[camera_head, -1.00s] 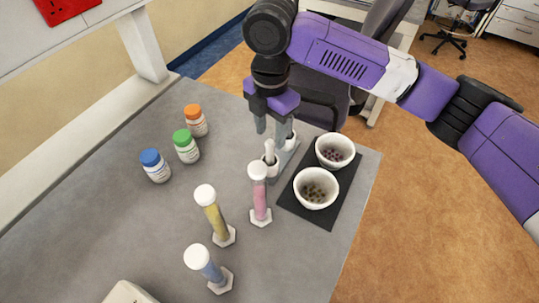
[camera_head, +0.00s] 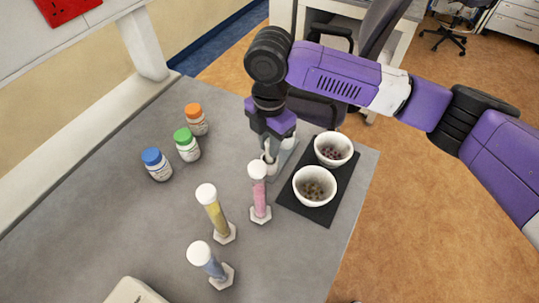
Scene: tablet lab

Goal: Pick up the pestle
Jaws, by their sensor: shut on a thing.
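The pestle (camera_head: 269,157) is a whitish rod standing upright at the grey holder (camera_head: 279,168), behind the pink tube. My gripper (camera_head: 268,152) has come down over it from above, and its fingers are shut on the pestle's upper part. The fingers and the pink tube hide much of the pestle, and its lower end is hard to make out.
Two white bowls (camera_head: 315,173) with dark grains stand on a black mat (camera_head: 320,214) to the right. Pink (camera_head: 259,200), yellow (camera_head: 217,216) and blue (camera_head: 213,267) tubes with white caps stand in front. Orange, green (camera_head: 186,146) and blue (camera_head: 157,166) lidded bottles stand left.

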